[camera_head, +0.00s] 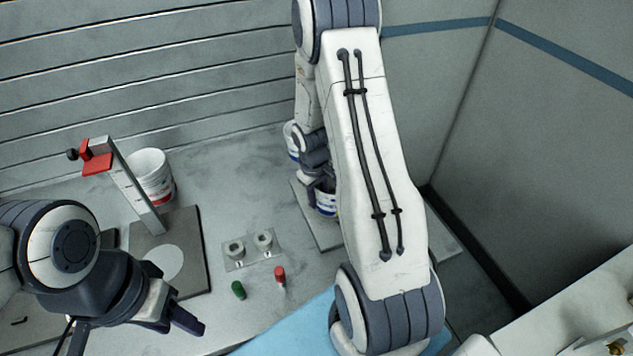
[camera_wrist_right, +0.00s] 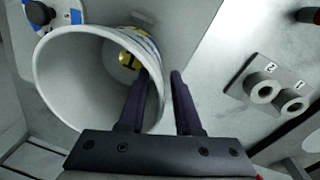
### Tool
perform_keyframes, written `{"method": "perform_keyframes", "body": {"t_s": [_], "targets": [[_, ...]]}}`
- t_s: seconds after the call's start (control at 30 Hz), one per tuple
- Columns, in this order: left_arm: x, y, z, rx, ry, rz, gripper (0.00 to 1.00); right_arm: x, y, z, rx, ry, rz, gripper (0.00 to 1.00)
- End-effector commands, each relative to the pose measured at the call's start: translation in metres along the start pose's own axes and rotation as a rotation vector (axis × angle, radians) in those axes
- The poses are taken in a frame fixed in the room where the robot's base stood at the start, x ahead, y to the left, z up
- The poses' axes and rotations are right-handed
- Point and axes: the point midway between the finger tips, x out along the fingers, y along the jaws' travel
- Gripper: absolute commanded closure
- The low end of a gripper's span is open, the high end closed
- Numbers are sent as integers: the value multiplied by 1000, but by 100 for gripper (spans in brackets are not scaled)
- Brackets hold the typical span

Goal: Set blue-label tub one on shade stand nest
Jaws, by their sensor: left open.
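A white tub with a blue label (camera_head: 326,203) stands at a grey plate in the head view, partly behind my right arm. In the right wrist view its open mouth faces me, and the right gripper (camera_wrist_right: 161,72) straddles the near wall of the white tub (camera_wrist_right: 60,65), one finger inside and one outside. A gap shows beside the outer finger, so I cannot tell whether it grips. A stand (camera_head: 146,205) with a red clamp has a dark base with a pale round spot (camera_head: 164,263). My left gripper (camera_head: 140,335) is open and empty in front of that base.
A white tub with a red label (camera_head: 150,170) stands behind the stand. Another tub (camera_head: 291,142) is partly hidden behind my right arm. A plate with two ring holders (camera_head: 253,249) lies mid-table, with green (camera_head: 238,290) and red (camera_head: 280,275) pieces before it. A blue mat (camera_head: 290,335) lies at front.

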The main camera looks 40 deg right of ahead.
Motion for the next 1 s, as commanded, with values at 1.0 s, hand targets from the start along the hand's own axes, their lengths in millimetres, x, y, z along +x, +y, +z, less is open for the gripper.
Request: {"method": "perform_keyframes", "body": {"t_s": [1.0], "targets": [[20, -2, 1, -3, -1, 0, 50, -146, -94, 6, -135, 39, -29, 67]]}}
